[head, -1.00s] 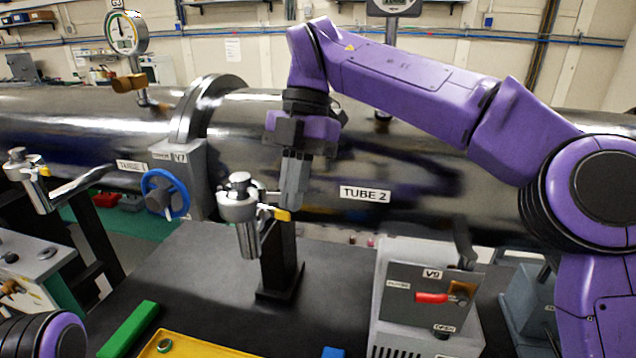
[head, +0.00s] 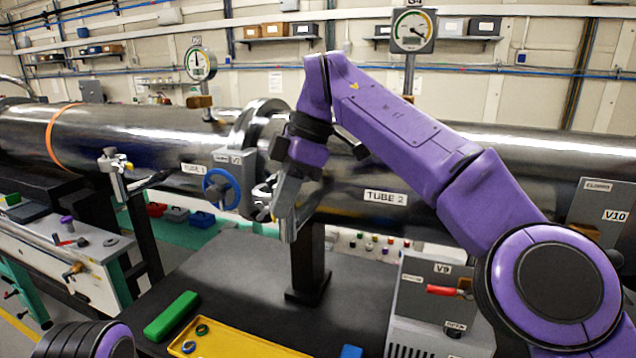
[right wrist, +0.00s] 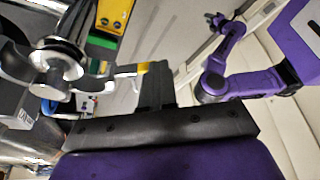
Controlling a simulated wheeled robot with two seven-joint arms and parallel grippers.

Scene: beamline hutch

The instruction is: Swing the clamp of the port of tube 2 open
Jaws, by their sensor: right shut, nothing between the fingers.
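Tube 2 (head: 430,205) is a shiny dark horizontal pipe with a "TUBE 2" label. In the right wrist view the port (right wrist: 55,62) is a round metal fitting at the left. Its clamp lever (right wrist: 126,71) sticks out from it with a yellow tip. My right fingers (right wrist: 156,84) are shut and empty, right beside the yellow tip; I cannot tell whether they touch. The clamp's swing position is unclear.
A blue handwheel valve (head: 220,188) is left of the port. A dark support post (head: 309,262) stands below it. A yellow tray (head: 235,346), a green block (head: 172,316) and the V9 box (head: 437,285) are on the dark table. Tube 1's port (head: 115,172) is farther left.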

